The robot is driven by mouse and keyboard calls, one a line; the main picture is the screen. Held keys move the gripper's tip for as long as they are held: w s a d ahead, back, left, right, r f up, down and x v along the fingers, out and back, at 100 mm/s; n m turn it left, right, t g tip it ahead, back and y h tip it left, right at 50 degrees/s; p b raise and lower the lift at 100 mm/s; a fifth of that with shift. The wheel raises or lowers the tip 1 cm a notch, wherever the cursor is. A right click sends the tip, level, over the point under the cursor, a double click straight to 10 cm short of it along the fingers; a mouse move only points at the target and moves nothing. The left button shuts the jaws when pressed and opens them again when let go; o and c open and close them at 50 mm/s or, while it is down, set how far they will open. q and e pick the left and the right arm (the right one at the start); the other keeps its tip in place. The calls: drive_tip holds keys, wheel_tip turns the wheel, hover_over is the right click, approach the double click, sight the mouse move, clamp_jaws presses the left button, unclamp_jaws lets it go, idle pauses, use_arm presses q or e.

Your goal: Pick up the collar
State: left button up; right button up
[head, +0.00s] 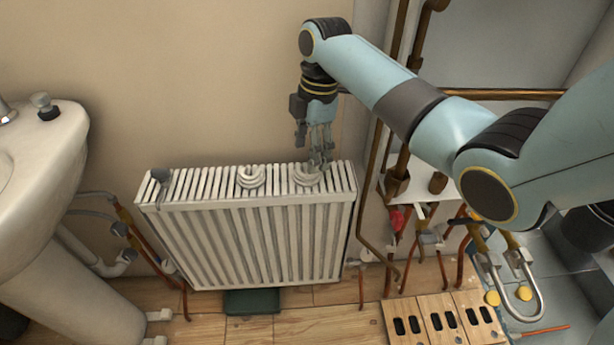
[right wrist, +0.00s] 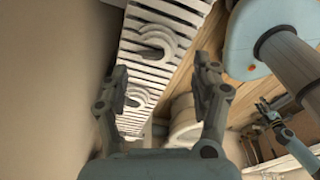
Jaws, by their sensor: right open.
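Two pale, rounded, ring-like pieces lie on the white radiator's slatted top (head: 205,184). One ring (head: 250,177) is near the middle, and another ring (head: 306,178) is nearer the right end. I cannot tell for sure which is the collar. My right gripper (head: 319,160) points down just above the right ring and partly hides it. In the right wrist view, its open fingers (right wrist: 160,78) have nothing between them. My left gripper (right wrist: 268,112) shows small in the right wrist view.
A grey valve knob (head: 160,175) stands at the radiator's left end. A basin (head: 40,160) is at the left. Copper pipes (head: 400,90) rise right of the radiator. A slotted wooden rack (head: 440,318) is on the floor. The wall close behind the radiator limits room.

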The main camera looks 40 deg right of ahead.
sight(301, 179)
drive_tip(key=f, duration=0.2)
drive_tip(key=f+b, duration=0.1)
drive_tip(key=f, duration=0.2)
drive_tip(key=shift+a, duration=0.2)
drive_tip(key=shift+f, duration=0.15)
use_arm(q)
drive_tip(key=shift+s+d+f, duration=0.25)
drive_tip(key=shift+d+f, duration=0.45)
drive_tip(key=shift+f, duration=0.15)
use_arm(e)
drive_tip(key=shift+c, duration=0.5)
use_arm(q)
drive_tip(key=shift+a, duration=0.3)
use_arm(e)
drive_tip(key=c, duration=0.8)
